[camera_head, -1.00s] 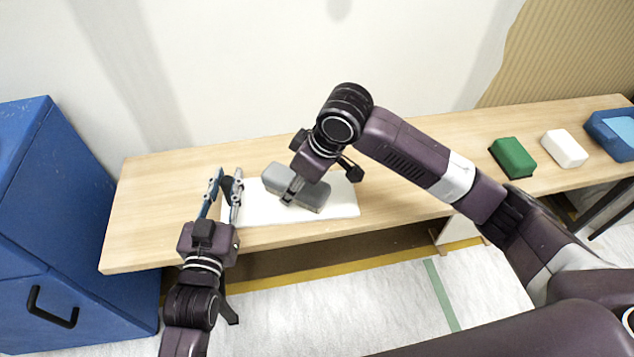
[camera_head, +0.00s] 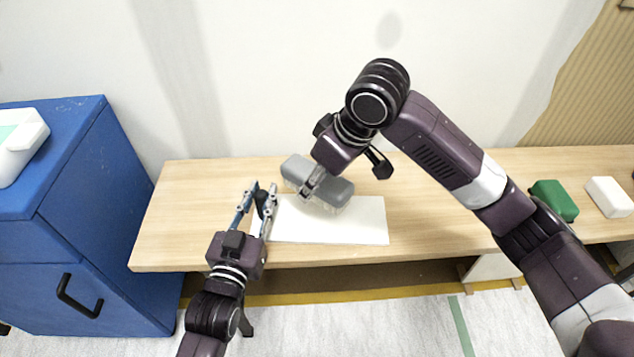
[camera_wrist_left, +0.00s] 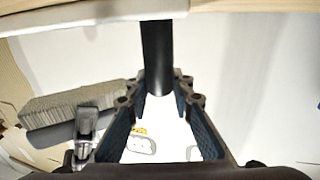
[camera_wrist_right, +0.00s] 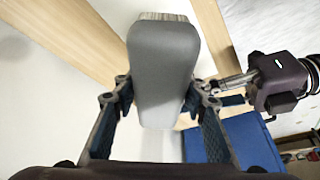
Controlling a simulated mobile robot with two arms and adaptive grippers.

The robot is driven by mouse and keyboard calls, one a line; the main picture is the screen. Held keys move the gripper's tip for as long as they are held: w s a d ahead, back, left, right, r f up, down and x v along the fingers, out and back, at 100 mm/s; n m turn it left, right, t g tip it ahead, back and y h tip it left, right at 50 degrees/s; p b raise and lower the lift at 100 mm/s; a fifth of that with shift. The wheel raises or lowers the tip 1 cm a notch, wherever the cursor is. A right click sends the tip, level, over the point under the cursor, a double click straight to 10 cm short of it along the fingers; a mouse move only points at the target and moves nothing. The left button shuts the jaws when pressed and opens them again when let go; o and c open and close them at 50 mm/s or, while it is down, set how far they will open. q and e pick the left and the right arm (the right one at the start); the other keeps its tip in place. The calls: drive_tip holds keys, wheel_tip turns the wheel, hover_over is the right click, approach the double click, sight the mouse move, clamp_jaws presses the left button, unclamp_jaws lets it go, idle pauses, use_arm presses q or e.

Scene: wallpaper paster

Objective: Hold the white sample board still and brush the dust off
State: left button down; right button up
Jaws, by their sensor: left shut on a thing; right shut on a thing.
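The white sample board (camera_head: 345,225) lies flat on the wooden table. My left gripper (camera_head: 262,192) is at its left end, shut on a black upright post (camera_wrist_left: 157,55), which seems to be the board's handle. My right gripper (camera_head: 312,184) is shut on a grey block-shaped brush (camera_head: 335,190). The brush is tilted across the board's far edge, and its left end reaches past it. Its pale bristles (camera_wrist_left: 75,102) show in the left wrist view. I cannot tell whether they touch the board. No dust can be made out.
A green block (camera_head: 554,200) and a white block (camera_head: 609,197) are at the table's right. A blue cabinet (camera_head: 100,200) stands left of the table, with a white box (camera_head: 22,150) on top. The wall is close behind. The table (camera_head: 190,210) is bare left of the board.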

use_arm(q)
drive_tip(key=shift+f, duration=0.35)
use_arm(e)
drive_tip(key=c, duration=0.4)
use_arm(q)
drive_tip(key=c, duration=1.8)
unclamp_jaws()
use_arm(e)
drive_tip(key=shift+c, duration=0.2)
use_arm(q)
drive_tip(key=shift+o, duration=1)
drive_tip(key=shift+r, duration=0.1)
use_arm(e)
drive_tip(key=shift+w+f, duration=0.1)
use_arm(q)
drive_tip(key=shift+r, duration=0.1)
drive_tip(key=v, duration=1.2)
drive_tip(key=shift+s, duration=0.1)
